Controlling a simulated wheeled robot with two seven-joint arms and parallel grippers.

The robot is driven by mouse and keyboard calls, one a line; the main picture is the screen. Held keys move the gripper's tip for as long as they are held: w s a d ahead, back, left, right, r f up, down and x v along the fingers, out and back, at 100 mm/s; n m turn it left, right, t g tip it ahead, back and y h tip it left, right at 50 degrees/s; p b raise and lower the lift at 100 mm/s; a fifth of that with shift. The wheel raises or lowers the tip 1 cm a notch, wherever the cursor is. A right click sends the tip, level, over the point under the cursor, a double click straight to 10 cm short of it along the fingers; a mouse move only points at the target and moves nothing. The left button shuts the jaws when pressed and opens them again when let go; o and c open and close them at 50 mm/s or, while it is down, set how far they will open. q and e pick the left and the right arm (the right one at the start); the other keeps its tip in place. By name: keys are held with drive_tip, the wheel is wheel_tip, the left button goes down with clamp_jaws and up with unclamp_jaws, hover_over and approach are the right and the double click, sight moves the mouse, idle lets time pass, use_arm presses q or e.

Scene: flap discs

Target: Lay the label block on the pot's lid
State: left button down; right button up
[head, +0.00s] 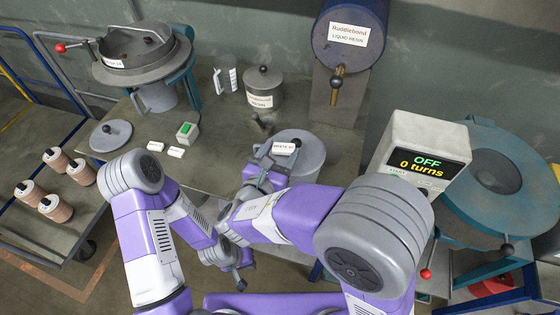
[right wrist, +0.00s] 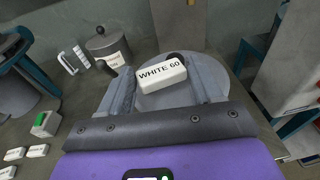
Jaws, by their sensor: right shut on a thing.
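The white label block (head: 284,147), printed "WHITE 60", is between the fingers of my right gripper (head: 278,156), which is shut on it. In the right wrist view the block (right wrist: 162,74) lies across the near part of a round grey lid (right wrist: 190,92), in front of its dark knob. The grey pot (head: 312,160) stands on the bench under my right gripper, which partly hides it. I cannot tell whether the block touches the lid. My left gripper (head: 236,268) hangs low in front of the bench, away from the pot; its finger opening is not clear.
The control box (head: 415,157) reads "OFF, 0 turns" at right.

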sight(280, 161)
drive_tip(key=shift+w+f+b, duration=0.1)
drive_tip(key=shift+f+b, duration=0.4)
drive_tip(key=shift+f, duration=1.15)
drive_tip(key=shift+f, duration=0.2)
drive_tip(key=o, duration=1.1)
drive_tip(key=shift+c, duration=0.2)
drive_tip(key=shift+r, duration=0.1)
drive_tip(key=shift+r, duration=0.2)
drive_tip(key=p+v, duration=0.2)
drive_tip(key=v, duration=1)
